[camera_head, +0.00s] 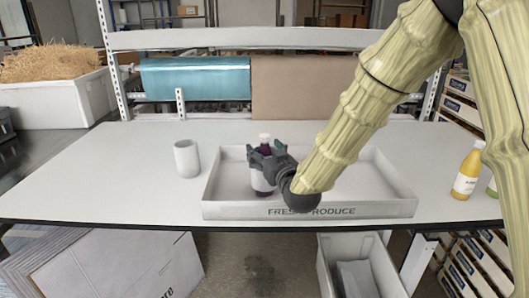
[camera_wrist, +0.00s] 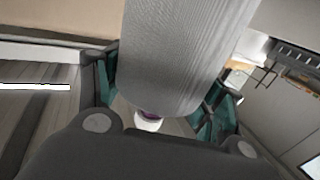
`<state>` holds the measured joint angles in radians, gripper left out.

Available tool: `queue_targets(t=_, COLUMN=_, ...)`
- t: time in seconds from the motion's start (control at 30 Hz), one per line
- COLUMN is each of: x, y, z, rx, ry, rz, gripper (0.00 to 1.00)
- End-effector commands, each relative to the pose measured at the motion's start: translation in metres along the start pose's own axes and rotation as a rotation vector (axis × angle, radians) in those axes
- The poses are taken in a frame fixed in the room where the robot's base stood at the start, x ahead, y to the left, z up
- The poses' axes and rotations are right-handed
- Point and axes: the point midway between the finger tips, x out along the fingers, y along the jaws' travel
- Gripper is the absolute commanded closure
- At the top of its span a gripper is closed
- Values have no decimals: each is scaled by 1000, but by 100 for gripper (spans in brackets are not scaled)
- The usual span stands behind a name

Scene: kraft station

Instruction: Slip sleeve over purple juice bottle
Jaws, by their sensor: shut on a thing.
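The purple juice bottle (camera_head: 264,146) is upright over the left part of the white tray. Its white cap and a bit of purple neck show above my gripper (camera_head: 266,157). A pale grey-white sleeve (camera_head: 260,183) is around the bottle's body. In the wrist view the ribbed sleeve (camera_wrist: 178,60) fills the space between my fingers, and the white cap (camera_wrist: 149,124) with a purple rim pokes out of its end. My gripper is shut on the sleeve.
The low-walled "FRESH PRODUCE" tray (camera_head: 377,208) is near the table's front edge; its right part is clear. Another white sleeve-like cylinder (camera_head: 187,159) stands left of the tray.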

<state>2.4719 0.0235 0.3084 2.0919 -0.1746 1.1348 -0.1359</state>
Motion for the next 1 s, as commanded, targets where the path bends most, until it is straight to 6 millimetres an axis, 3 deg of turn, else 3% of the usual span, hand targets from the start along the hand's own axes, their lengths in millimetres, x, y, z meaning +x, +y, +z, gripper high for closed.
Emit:
queue_targets(t=0.17, x=0, y=0, z=0, rx=0, ry=0, rz=0, gripper=39)
queue_targets(t=0.2, x=0, y=0, z=0, rx=0, ry=0, rz=0, gripper=26)
queue_targets(t=0.3, x=0, y=0, z=0, rx=0, ry=0, rz=0, gripper=8)
queue_targets(t=0.33, x=0, y=0, z=0, rx=0, ry=0, rz=0, gripper=6)
queue_targets(t=0.77, x=0, y=0, z=-4, rx=0, ry=1, rz=0, gripper=6)
queue_targets(t=1.0, x=0, y=0, z=-35, rx=-1, ry=4, rz=0, gripper=6)
